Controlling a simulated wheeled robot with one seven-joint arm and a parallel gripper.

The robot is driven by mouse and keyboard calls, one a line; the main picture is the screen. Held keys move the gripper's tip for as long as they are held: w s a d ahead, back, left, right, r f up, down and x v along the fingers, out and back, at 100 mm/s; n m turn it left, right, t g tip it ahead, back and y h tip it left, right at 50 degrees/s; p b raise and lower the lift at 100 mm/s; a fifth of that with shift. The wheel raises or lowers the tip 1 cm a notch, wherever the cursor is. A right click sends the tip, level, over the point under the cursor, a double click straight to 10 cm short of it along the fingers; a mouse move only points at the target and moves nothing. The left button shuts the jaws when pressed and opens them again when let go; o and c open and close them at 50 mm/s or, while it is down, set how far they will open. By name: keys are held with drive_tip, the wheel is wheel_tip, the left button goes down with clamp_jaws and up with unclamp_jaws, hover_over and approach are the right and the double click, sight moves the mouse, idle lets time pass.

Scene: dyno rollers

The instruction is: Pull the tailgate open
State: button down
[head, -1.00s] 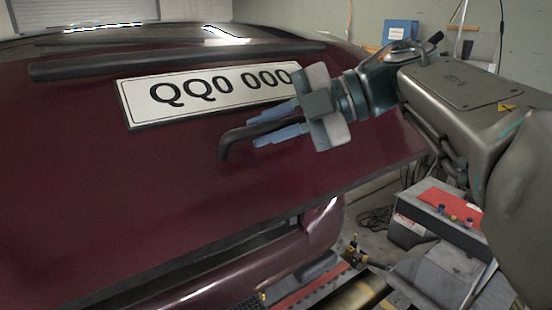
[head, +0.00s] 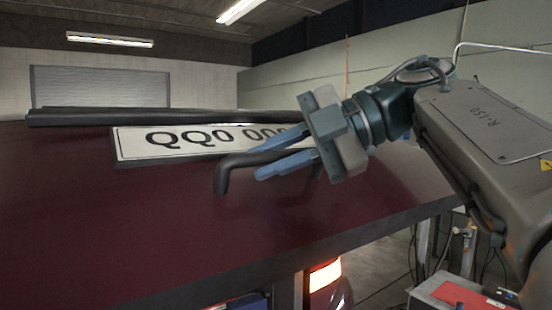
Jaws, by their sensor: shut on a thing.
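The dark red tailgate (head: 120,225) fills the lower left of the head view and is swung up, with a gap under its lower edge. A white number plate (head: 175,143) is on it, its right end hidden behind my gripper. A dark bent handle (head: 222,180) sticks out of the tailgate below the plate. My gripper (head: 262,168) comes from the right with its blue fingers shut on the handle, one finger on each side. Part of the handle is hidden by the fingers and gripper body.
Under the tailgate edge a lit tail lamp (head: 325,274) of the car shows. A grey unit with a red top (head: 462,296) stands at the lower right, with cables and stands nearby. A roller shutter (head: 100,86) and walls are far behind.

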drive_tip(key=shift+s, duration=0.1)
drive_tip(key=c, duration=1.4)
unclamp_jaws()
drive_tip(key=shift+s, duration=0.1)
drive_tip(key=shift+o, duration=0.2)
drive_tip(key=shift+s+d+r, duration=0.1)
drive_tip(key=shift+s, duration=0.05)
drive_tip(key=shift+d, duration=0.15)
